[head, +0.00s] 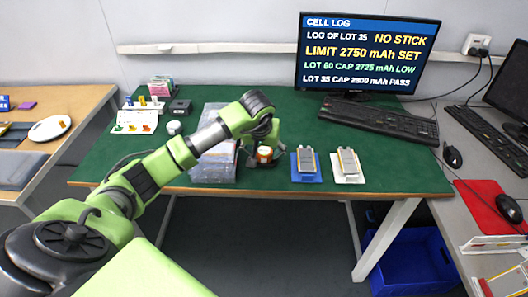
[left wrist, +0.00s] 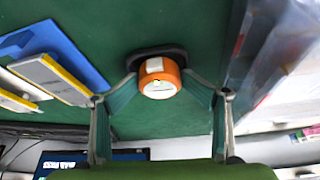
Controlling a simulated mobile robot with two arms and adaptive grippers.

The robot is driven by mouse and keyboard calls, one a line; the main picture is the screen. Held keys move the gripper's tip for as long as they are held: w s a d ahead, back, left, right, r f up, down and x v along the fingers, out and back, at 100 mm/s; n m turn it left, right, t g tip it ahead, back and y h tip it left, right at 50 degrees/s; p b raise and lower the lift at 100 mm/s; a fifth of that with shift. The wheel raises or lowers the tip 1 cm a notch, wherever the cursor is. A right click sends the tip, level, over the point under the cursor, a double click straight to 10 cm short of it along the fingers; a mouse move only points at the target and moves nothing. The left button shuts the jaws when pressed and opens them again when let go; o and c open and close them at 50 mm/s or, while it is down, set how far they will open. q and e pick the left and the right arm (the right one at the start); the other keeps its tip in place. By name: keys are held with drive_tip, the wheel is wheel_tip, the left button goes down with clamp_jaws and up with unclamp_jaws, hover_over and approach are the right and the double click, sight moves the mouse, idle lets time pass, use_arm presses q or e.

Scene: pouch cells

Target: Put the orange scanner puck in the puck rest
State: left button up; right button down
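The orange scanner puck (head: 264,154) is at the front middle of the green bench in the head view. In the left wrist view the puck (left wrist: 160,77) has a white patch on its side and a pale round face. My left gripper (left wrist: 160,80) has one finger on each side of it, tips appearing to touch it. In the head view the left gripper (head: 258,148) is partly hidden by its own wrist. A dark rounded base (left wrist: 155,53), seemingly the puck rest, shows just behind the puck; whether the puck touches it I cannot tell. My right gripper is out of view.
A blue tray (head: 306,177) and a white tray (head: 347,176), each bearing a pouch cell, stand right of the puck. Clear plastic packs (head: 214,172) lie left. A grey round item (head: 174,128) and the monitor (head: 364,55) are farther back. Green bench is free between.

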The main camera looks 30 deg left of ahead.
use_arm(q)
drive_tip(key=shift+s+d+f, duration=0.25)
drive_tip(key=shift+s+f, duration=0.15)
drive_tip(key=shift+f, duration=0.15)
drive_tip(key=w+v, duration=0.1)
drive_tip(key=v, duration=1.2)
drive_tip(key=shift+a+r, duration=0.3)
drive_tip(key=shift+r, duration=0.25)
